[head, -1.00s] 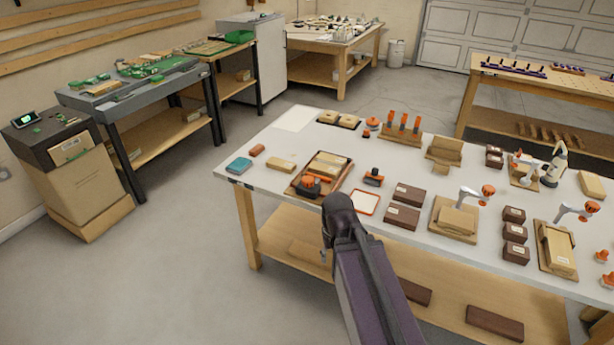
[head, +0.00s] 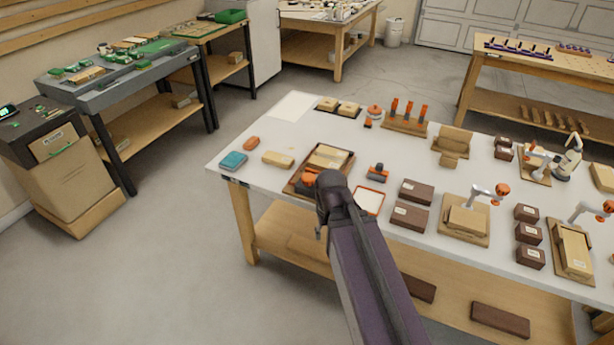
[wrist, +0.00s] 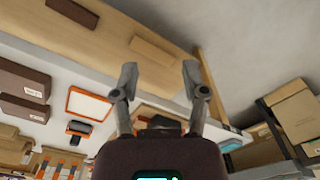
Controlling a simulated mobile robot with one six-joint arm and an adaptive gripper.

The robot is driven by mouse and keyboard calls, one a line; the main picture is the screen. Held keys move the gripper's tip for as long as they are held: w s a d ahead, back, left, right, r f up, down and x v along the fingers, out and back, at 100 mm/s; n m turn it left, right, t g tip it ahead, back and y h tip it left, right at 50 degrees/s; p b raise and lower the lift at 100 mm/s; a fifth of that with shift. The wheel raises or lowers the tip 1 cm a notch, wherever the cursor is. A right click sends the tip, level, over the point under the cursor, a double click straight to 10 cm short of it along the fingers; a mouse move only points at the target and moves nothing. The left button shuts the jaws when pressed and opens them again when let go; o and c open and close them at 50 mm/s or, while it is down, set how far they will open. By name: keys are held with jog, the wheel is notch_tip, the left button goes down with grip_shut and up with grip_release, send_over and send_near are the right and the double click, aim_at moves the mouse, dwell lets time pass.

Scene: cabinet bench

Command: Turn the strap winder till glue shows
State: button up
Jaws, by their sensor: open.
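A brown tray (head: 345,179) near the front edge of the white bench holds a pale wooden block (head: 327,157) with an orange and dark part (head: 309,176) at its front. This part may be the strap winder; my arm partly covers it and I cannot make out a strap or glue. In the head view my arm's end is in front of the tray and hides some of it. In the wrist view my gripper (wrist: 159,70) is open and empty, its two fingers spread wide, with the bench edge and tray beyond them.
An orange-rimmed white pad (head: 368,201), a small black and orange tool (head: 377,173) and dark boxes (head: 408,218) lie right of the tray. A pale block (head: 278,159) and a teal block (head: 233,160) lie left.

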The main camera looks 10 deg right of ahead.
jog(key=o, duration=0.6)
jog(key=shift+w+f, duration=0.1)
jog(key=shift+f, duration=0.05)
jog(key=w+d+f+m+t+y+b, duration=0.1)
jog(key=w+f+m+y+b, duration=0.35)
jog(key=w+m+b, duration=0.2)
jog(key=w+f+m+t+y+b, duration=0.1)
jog(key=w+f+m+y+b, duration=0.2)
jog(key=w+m+y+b, duration=0.35)
jog(key=w+d+m+t+y+b, duration=0.1)
jog(key=w+d+m+b, duration=0.2)
jog(key=d, duration=0.1)
jog(key=w+d+r+m+t+y+b, duration=0.1)
jog(key=w+d+m+t+y+b, duration=0.1)
jog(key=w+d+m+b, duration=0.1)
jog(key=w+d+r+m+t+y+b, duration=0.1)
jog(key=w+d+m+y+b, duration=0.1)
jog(key=w+d+m+b, duration=0.1)
jog(key=shift+w+d+r+b, duration=0.25)
jog(key=shift+w+d+b, duration=0.5)
jog(key=shift+d, duration=0.1)
jog(key=shift+w+d+r+y, duration=0.1)
jog(key=shift+d+r+y, duration=0.15)
jog(key=shift+y, duration=0.15)
